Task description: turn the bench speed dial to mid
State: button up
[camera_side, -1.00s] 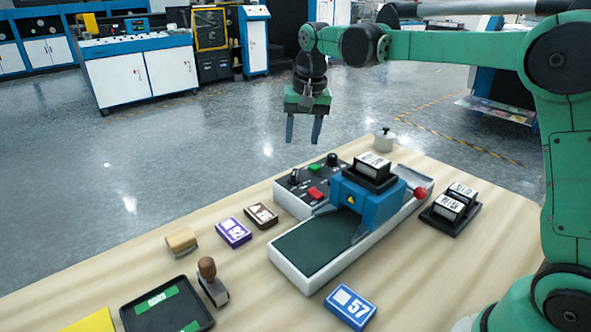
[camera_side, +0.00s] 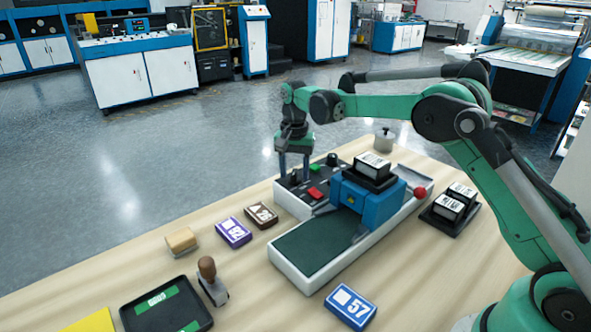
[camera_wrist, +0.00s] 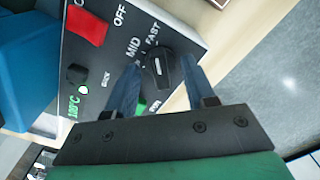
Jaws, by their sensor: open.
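The black speed dial (camera_wrist: 161,70) is on the dark control panel (camera_wrist: 95,48), beside the printed words MID and FAST. A small pale mark shows on the dial, but I cannot tell for sure which word it points to. My gripper (camera_wrist: 158,64) is open, with one blue finger on each side of the dial in the wrist view. In the side view my gripper (camera_side: 294,174) is low over the left end of the panel, and its fingers partly hide the dial. I cannot tell whether the fingers touch it.
On the same panel are a red switch (camera_wrist: 86,26), a green button (camera_side: 314,168) and a second black knob (camera_side: 332,159). The blue laminator (camera_side: 372,202) stands beside the panel. A lidded pot (camera_side: 384,140) is behind it. Bare floor lies beyond the bench edge.

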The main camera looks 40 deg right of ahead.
grip_shut()
jog(key=shift+n, duration=0.3)
jog(key=n, duration=0.4)
jog(key=shift+n, duration=2.5)
grip_release()
